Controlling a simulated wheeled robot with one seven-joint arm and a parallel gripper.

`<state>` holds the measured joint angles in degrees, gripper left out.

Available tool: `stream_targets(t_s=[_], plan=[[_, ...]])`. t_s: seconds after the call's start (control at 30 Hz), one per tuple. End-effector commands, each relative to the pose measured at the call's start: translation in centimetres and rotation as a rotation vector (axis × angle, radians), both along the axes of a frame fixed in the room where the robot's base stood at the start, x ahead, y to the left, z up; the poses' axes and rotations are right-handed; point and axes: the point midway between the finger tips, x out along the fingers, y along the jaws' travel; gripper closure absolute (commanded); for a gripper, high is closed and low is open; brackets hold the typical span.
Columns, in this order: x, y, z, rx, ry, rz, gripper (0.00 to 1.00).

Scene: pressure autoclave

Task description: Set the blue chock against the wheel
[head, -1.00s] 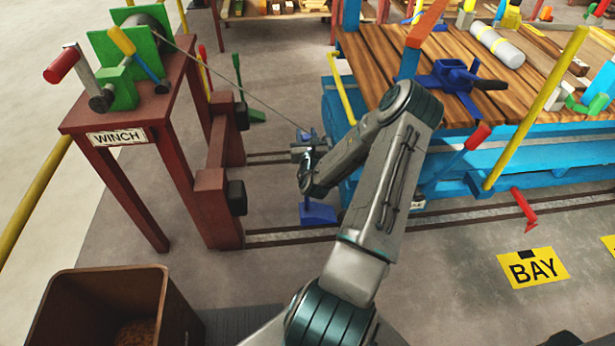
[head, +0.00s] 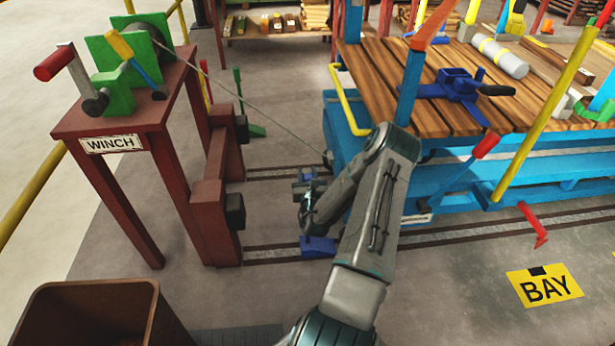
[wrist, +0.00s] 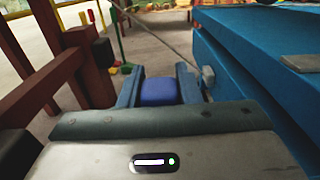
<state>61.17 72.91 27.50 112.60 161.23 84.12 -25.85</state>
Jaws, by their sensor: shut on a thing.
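My gripper (head: 307,174) is low beside the left end of the blue cart (head: 450,172), pointing away from me. In the wrist view its two jaws (wrist: 160,88) are closed on the blue chock (wrist: 158,92), which sits between them. Another blue wedge-like piece (head: 318,246) shows below my wrist, near the closer rail; I cannot tell whether it is joined to the held piece. The cart's side (wrist: 250,80) is close on the right in the wrist view. No wheel shows clearly, so contact with one cannot be told.
The red-brown winch stand (head: 170,120) is on the left, with dark bumpers facing the cart. A cable (head: 250,100) slopes from the winch to the cart end. Two floor rails (head: 275,252) run under the cart. A brown bin (head: 95,315) stands at the front left.

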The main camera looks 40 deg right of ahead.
Motion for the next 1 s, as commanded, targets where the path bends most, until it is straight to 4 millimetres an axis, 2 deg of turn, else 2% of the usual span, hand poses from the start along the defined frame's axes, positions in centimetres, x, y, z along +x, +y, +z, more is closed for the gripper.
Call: stream_targets(t_s=[0.3, 0.33, 0.4, 0.77, 0.87, 1.0], plan=[[0.1, 0.0, 0.1, -0.005, -0.005, 0.0, 1.0], [0.0, 0.0, -0.2, -0.001, -0.002, 0.0, 0.67], [0.0, 0.0, -0.1, -0.001, -0.002, 0.0, 0.47], [0.0, 0.0, 0.3, -0.001, -0.002, 0.0, 0.47], [-1.1, 0.7, 0.4, 0.001, 0.0, 0.0, 0.47], [-3.5, 2.2, 0.4, 0.004, 0.002, 0.0, 0.47]])
